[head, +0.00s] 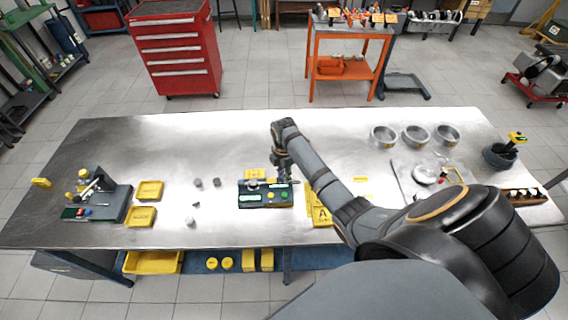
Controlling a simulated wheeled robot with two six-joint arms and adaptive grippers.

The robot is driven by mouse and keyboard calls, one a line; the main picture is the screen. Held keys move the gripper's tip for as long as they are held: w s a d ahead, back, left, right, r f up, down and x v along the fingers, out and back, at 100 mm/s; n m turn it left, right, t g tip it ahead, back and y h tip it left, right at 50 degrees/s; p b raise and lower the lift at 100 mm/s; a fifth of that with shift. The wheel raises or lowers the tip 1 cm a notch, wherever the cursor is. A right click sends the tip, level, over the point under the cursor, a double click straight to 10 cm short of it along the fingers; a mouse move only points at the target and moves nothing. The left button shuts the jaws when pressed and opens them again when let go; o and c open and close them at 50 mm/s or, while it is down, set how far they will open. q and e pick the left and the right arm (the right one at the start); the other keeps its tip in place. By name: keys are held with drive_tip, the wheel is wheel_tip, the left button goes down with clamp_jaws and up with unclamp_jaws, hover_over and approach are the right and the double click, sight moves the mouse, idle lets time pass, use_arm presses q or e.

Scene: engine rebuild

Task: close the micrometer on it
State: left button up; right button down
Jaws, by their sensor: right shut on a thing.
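A dark bench device with pale green displays and small knobs (265,197) stands near the front middle of the metal table; it looks like the micrometer. My right gripper (284,176) points down at the device's right rear end. It is shut on a small part there, apparently of the micrometer, but the fingers are small and partly hidden by my arm. Any piece between the measuring faces is too small to make out. My left gripper is not in view.
Yellow trays (150,190) and a dark stand (108,203) are at the left, with several small grey cylinders (216,182) nearer the middle. Metal rings (417,136) stand at the back right. The table's back middle is clear.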

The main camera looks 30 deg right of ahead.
drive_tip(key=n, duration=0.5)
drive_tip(key=shift+s+n, duration=0.1)
drive_tip(key=shift+n, duration=0.3)
idle(0.4)
drive_tip(key=c, duration=1.1)
unclamp_jaws()
drive_tip(key=shift+o, duration=0.2)
wheel_tip(320, 180, up, 12)
